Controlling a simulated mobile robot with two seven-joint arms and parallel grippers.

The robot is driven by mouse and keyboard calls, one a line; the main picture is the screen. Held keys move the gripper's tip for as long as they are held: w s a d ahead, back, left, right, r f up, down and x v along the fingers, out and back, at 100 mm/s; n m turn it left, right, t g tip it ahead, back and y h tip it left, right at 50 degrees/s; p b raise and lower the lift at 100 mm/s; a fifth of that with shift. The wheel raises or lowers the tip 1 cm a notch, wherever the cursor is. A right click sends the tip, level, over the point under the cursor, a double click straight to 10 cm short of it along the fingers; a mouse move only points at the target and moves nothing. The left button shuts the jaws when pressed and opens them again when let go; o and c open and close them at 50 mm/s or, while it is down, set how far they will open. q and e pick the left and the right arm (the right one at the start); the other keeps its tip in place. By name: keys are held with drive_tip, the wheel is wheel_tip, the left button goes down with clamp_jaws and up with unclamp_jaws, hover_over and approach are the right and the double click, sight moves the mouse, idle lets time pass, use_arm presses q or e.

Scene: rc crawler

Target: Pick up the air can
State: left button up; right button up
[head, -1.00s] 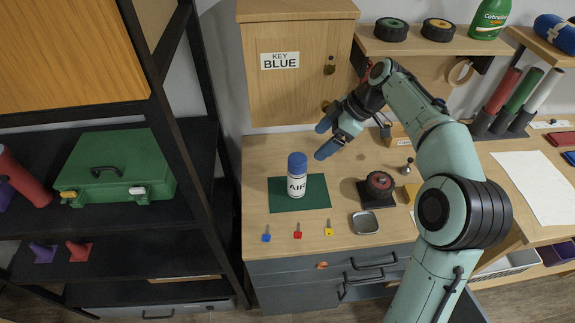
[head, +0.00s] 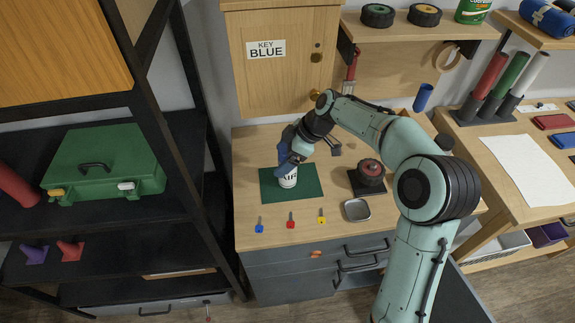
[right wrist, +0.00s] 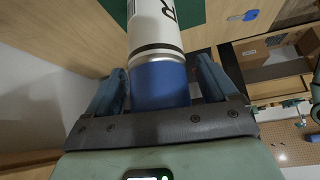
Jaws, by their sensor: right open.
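The air can (head: 288,181) is white with a blue cap and stands upright on the green mat (head: 309,187) on the workbench. In the head view my right gripper (head: 286,160) is at the can's top and hides most of its cap. In the right wrist view the blue cap (right wrist: 160,84) lies between the two blue fingers, and the white can body (right wrist: 153,25) extends beyond them. My right gripper (right wrist: 160,85) is open around the cap, with a small gap beside at least the left finger. My left gripper is not in view.
Blue, red and yellow keys (head: 290,220) lie in front of the mat. A metal tray (head: 357,210) and a wheel on a black stand (head: 370,174) are to the right. The wooden key cabinet (head: 284,60) rises behind. A black shelf with a green case (head: 104,163) stands left.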

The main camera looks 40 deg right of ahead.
drive_tip(key=c, duration=1.2)
drive_tip(key=shift+r, duration=0.1)
